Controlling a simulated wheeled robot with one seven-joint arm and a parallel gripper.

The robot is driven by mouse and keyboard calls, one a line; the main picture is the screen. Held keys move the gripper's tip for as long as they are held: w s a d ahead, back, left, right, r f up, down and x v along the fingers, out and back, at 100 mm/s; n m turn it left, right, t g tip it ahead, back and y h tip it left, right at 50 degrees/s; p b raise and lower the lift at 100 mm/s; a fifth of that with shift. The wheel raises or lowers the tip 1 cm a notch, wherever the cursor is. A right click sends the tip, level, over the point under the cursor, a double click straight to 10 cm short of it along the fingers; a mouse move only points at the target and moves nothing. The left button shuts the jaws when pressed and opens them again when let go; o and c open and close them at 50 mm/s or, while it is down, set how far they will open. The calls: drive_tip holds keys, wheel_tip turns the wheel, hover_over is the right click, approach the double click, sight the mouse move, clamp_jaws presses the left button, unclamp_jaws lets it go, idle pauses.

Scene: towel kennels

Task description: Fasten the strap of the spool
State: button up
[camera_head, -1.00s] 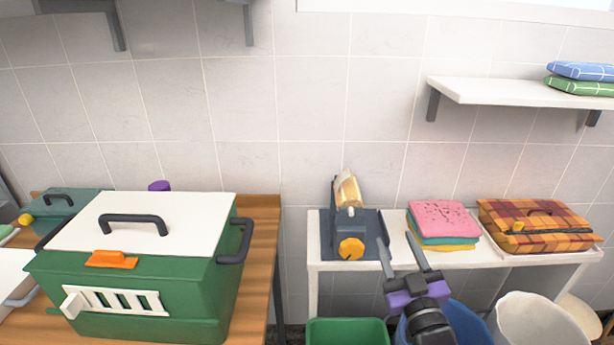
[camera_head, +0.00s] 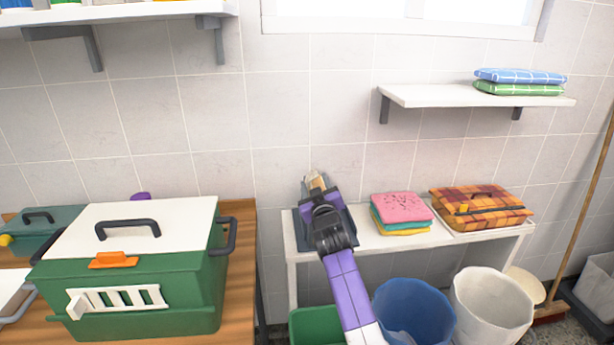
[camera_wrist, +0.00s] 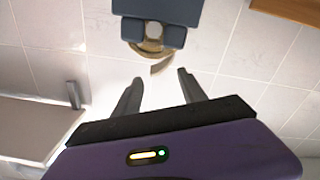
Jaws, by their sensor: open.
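The spool (camera_head: 315,182) is a tan roll on a dark grey holder (camera_head: 302,232), on the white table against the wall. In the wrist view the holder (camera_wrist: 158,10) is at the top, with a tan curved band (camera_wrist: 150,46) and a loose-looking tan end, the strap (camera_wrist: 161,67), pointing toward my gripper. My gripper's two fingers (camera_wrist: 159,76) are apart and empty, one on each side of the strap end in the picture, seemingly short of it.
On the white table (camera_head: 291,262), folded towels (camera_head: 402,208) and a plaid case (camera_head: 482,207) stand right of the spool. A green carrier (camera_head: 140,285) stands on the wooden table at left. Blue (camera_head: 415,312) and white (camera_head: 492,305) bins stand in front. A shelf (camera_head: 435,97) hangs above.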

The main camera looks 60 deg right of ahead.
sight(314, 178)
drive_tip(key=shift+p+x, duration=0.3)
drive_tip(key=shift+x, duration=2.7)
drive_tip(key=shift+c, duration=0.2)
